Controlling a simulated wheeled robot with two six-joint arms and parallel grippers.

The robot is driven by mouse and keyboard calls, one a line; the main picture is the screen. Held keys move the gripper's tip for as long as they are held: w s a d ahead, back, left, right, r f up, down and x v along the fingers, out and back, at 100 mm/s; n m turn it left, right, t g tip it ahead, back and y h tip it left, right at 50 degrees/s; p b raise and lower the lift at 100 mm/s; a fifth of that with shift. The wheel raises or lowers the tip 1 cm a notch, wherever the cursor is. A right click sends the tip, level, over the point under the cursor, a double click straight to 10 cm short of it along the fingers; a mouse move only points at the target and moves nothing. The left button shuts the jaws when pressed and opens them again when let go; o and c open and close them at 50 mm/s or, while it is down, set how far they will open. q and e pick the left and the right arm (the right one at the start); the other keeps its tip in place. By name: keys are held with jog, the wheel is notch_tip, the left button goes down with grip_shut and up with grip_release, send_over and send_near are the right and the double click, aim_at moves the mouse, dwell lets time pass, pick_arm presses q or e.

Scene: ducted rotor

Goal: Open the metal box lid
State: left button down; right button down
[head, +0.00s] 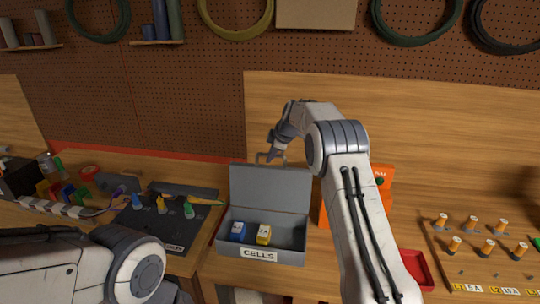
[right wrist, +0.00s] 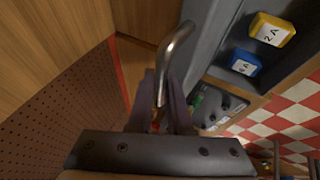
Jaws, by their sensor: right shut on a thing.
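The grey metal box (head: 262,254), labelled CELLS, stands on the bench in the middle of the head view. Its lid (head: 270,190) stands up, about upright, at the back, so the inside shows. A blue cell (head: 238,232) and a yellow cell (head: 264,235) lie inside; the wrist view shows them too, blue (right wrist: 246,62) and yellow (right wrist: 272,30). My right gripper (head: 272,154) is at the lid's top edge, shut on the metal lid handle (right wrist: 176,48), which runs between its fingers in the wrist view. My left gripper is out of view; only my left arm shows.
A dark tool mat (head: 165,232) with small coloured pieces lies left of the box. An orange box (head: 376,208) and a red tray (head: 418,268) are to the right, partly behind my right arm. A wooden board with several pegs (head: 488,245) is further right.

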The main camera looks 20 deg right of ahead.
jog(key=c, duration=0.8)
grip_release()
jog(key=shift+c, duration=0.2)
jog(key=shift+s+r+b, duration=0.15)
jog(key=shift+r+b, duration=0.15)
jog(key=b+v, duration=0.3)
jog(key=v, duration=0.6)
jog(key=shift+s+r, duration=0.25)
jog(key=shift+r, duration=0.05)
